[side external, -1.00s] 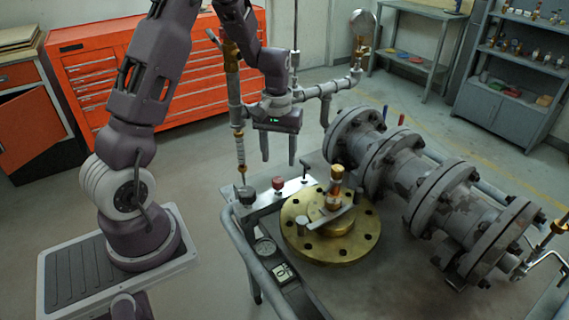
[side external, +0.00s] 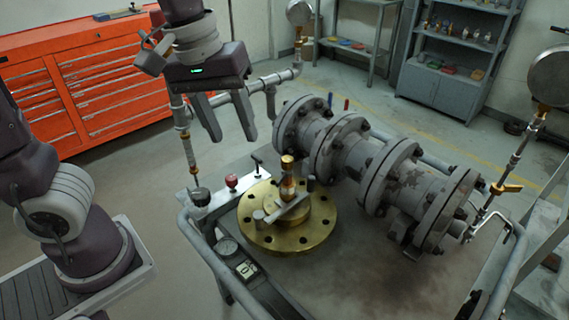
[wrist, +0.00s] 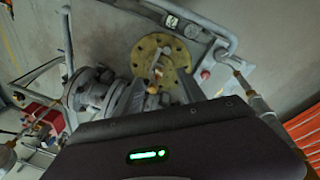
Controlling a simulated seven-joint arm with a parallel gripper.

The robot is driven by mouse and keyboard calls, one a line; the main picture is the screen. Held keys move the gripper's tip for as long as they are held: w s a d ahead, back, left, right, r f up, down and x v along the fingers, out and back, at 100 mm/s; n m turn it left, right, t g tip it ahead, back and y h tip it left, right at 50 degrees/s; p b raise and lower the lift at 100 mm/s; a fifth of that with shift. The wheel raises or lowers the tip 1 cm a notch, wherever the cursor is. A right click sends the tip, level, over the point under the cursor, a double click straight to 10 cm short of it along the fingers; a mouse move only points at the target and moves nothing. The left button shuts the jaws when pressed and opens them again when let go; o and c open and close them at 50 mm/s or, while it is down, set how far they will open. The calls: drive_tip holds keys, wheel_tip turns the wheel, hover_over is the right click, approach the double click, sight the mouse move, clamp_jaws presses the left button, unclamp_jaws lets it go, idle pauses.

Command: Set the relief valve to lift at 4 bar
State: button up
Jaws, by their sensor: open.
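The relief valve (side external: 287,185) is a small brass and copper-coloured fitting. It stands upright at the centre of a round brass flange (side external: 262,241) with bolt holes, on the cart top. A flat grey bar lies across the flange beside it. In the wrist view the relief valve (wrist: 156,70) and flange (wrist: 178,52) show beyond the gripper body. My gripper (side external: 231,137) is open and empty, fingers pointing down. In the picture it is above and left of the valve, clear of it. A round gauge (side external: 227,248) and a small display box (side external: 246,269) sit at the cart's front left.
A large grey flanged pipe body (side external: 385,170) lies right of the brass flange. A red knob (side external: 232,181) and a black knob (side external: 200,196) stand left of it. Grey piping (side external: 255,84) runs behind my gripper. The cart's rail (side external: 215,272) borders the front left.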

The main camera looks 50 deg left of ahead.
sight(288, 159)
drive_tip(key=w+d+f+n+y, duration=0.3)
drive_tip(key=w+f+n+y, duration=0.25)
drive_tip(key=w, duration=0.55)
drive_tip(key=shift+n+g+h, duration=0.25)
drive_tip(key=shift+n+g, duration=0.05)
drive_tip(key=shift+n, duration=0.15)
drive_tip(key=x, duration=0.7)
drive_tip(key=shift+w+f, duration=0.25)
clamp_jaws()
